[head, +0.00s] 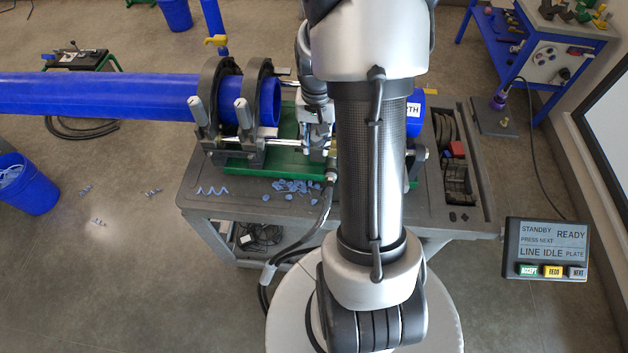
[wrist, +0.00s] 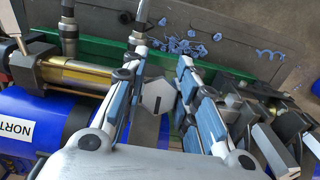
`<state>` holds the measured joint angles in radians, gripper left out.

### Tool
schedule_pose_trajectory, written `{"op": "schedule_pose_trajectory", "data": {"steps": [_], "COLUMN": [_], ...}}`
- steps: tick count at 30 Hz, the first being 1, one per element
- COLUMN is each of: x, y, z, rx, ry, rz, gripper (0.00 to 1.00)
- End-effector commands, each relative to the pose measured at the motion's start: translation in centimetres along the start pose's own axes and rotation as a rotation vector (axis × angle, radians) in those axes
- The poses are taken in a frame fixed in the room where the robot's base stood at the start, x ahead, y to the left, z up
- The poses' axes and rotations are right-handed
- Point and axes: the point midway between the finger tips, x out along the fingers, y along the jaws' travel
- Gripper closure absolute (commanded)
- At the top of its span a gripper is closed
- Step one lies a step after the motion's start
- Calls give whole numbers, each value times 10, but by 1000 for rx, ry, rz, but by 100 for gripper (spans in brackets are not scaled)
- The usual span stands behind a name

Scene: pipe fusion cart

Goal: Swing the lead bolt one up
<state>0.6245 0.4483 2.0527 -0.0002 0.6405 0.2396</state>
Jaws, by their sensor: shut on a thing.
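My gripper (wrist: 161,68) is closed around a grey hexagonal piece with a single black mark (wrist: 158,97), seen between its blue-padded fingers in the wrist view. I take this piece to be lead bolt one; its shank and lower end are hidden. In the head view my gripper (head: 316,128) is low over the right part of the pipe clamp machine, and my arm covers much of that area. Two clamp rings (head: 262,80) hold the long blue pipe (head: 100,94) at the left. Two grey-handled clamp bolts (head: 243,112) stand upright in front of them.
The machine sits on a green base on a grey cart (head: 225,195), with blue shavings (head: 297,186) at its front. A blue pipe piece marked with lettering (wrist: 60,125) lies beside my gripper. A hydraulic cylinder (wrist: 75,72) and hoses are close. A screen (head: 546,248) stands right.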

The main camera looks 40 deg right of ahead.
Motion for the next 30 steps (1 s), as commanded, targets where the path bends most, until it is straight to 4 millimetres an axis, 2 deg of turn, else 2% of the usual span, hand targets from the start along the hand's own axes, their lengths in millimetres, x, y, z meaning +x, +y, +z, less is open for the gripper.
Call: {"op": "schedule_pose_trajectory", "data": {"steps": [11,21,30], "x": [-2,-14,-14], "y": [0,0,0], "z": [-4,-24,-25], "rx": [0,1,0], "ry": [3,4,3], "rz": [-1,-1,-1], "gripper": [81,81,81]}}
